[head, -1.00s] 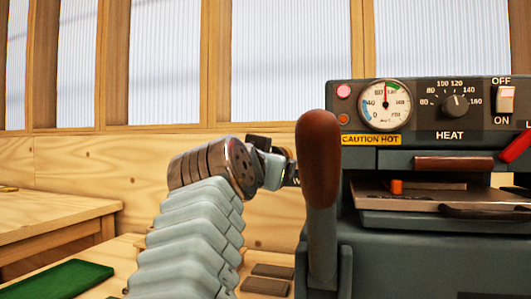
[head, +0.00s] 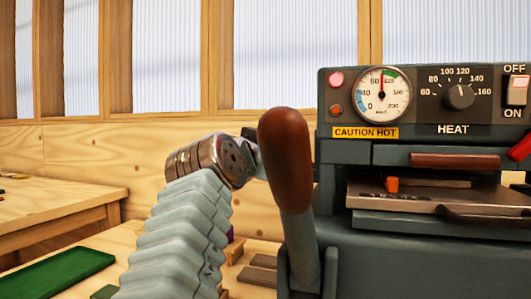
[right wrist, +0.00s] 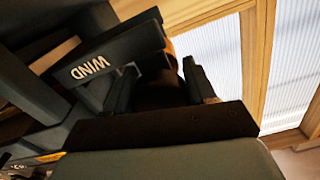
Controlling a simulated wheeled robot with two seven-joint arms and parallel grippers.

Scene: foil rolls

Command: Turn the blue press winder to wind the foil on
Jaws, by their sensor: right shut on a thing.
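The press (head: 400,255) is a dark blue-grey machine at the right of the head view. A dark part lettered WIND (right wrist: 92,68) shows in the right wrist view. My right gripper (right wrist: 160,85) is there next to the lettering, its dark fingers shut on a dark, shadowed part of the winder (right wrist: 160,97). A copper-brown rounded piece (right wrist: 170,55) shows just beyond. In the head view, a ribbed grey arm of mine reaches to the press's left side; its gripper end is hidden behind the lever. I cannot make out the foil. My left gripper is not in view.
A brown-handled lever (head: 285,160) stands upright at the press's left front. The panel has a dial gauge (head: 382,94), a heat knob (head: 459,96) and a CAUTION HOT label (head: 365,132). A green tray (head: 58,272) and small grey blocks (head: 258,277) lie on wooden benches.

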